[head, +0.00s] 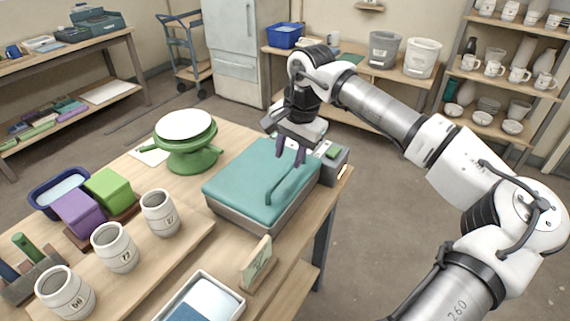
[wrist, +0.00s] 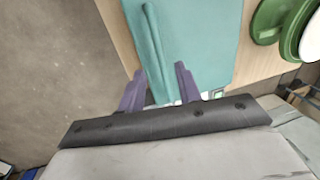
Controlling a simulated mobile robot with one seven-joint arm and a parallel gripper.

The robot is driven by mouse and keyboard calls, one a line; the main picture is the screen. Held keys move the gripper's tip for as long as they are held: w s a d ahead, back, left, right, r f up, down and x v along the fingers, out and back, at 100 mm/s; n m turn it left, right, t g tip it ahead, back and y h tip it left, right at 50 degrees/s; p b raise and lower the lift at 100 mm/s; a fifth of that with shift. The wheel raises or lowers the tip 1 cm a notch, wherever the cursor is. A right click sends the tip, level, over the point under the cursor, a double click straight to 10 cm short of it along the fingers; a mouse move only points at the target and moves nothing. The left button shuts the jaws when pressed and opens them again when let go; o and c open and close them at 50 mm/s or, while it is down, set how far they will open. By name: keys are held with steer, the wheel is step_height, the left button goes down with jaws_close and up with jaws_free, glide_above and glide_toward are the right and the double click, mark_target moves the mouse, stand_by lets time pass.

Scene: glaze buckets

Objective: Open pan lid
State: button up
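The pan (head: 228,214) is a grey box-shaped base on the wooden table, with a flat teal lid (head: 236,172) lying shut on it. A raised teal bar handle (head: 283,186) runs along the lid's right side. In the wrist view, the lid (wrist: 205,40) and its handle (wrist: 153,38) show beyond my fingers. My gripper (head: 290,158) is over the lid's far right part, pointing down, its purple fingers apart and empty. In the wrist view, the handle's line runs between the fingertips (wrist: 160,68). I cannot tell whether the fingertips touch the handle or lid.
A grey control box (head: 335,165) with a green top piece adjoins the pan's far right end. A green banding wheel (head: 190,150) stands to the left. Several white labelled cups, including one near cup (head: 160,213), stand on a board. A small sign (head: 256,264) stands in front of the pan.

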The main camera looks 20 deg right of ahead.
mark_target(284, 174)
steer(key=shift+w+a+f+p, duration=0.1)
steer(key=shift+w+f+p, duration=0.05)
steer(key=shift+f, duration=0.7)
steer(key=shift+w+a+f+p, duration=0.15)
steer(key=shift+f, duration=0.75)
steer(key=shift+w+a+f+p, duration=0.1)
steer(key=shift+w+f+p, duration=0.05)
steer(key=shift+f, duration=0.7)
jaws_close()
